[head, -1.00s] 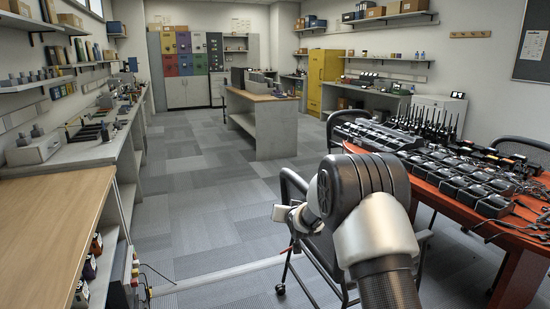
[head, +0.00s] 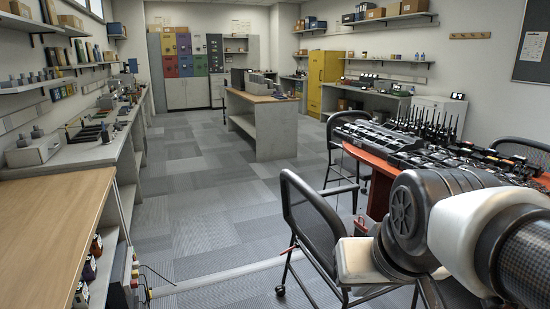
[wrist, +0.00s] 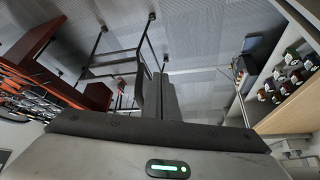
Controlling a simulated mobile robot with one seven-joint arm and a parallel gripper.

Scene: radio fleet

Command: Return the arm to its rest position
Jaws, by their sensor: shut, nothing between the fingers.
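My gripper (wrist: 161,80) shows in the wrist view as two dark fingers lying together at the middle. It is shut and holds nothing. Beyond it is the grey carpet floor, seen at a slant. In the head view my arm fills the lower right corner, folded close to my body, in front of the red table. The fingers cannot be made out in the head view.
A black chair (head: 312,219) stands close beside my arm and also shows in the wrist view (wrist: 110,65). A red table (head: 372,160) bears radios and chargers at right. A wooden-topped bench (head: 50,215) is at left. The middle floor is clear.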

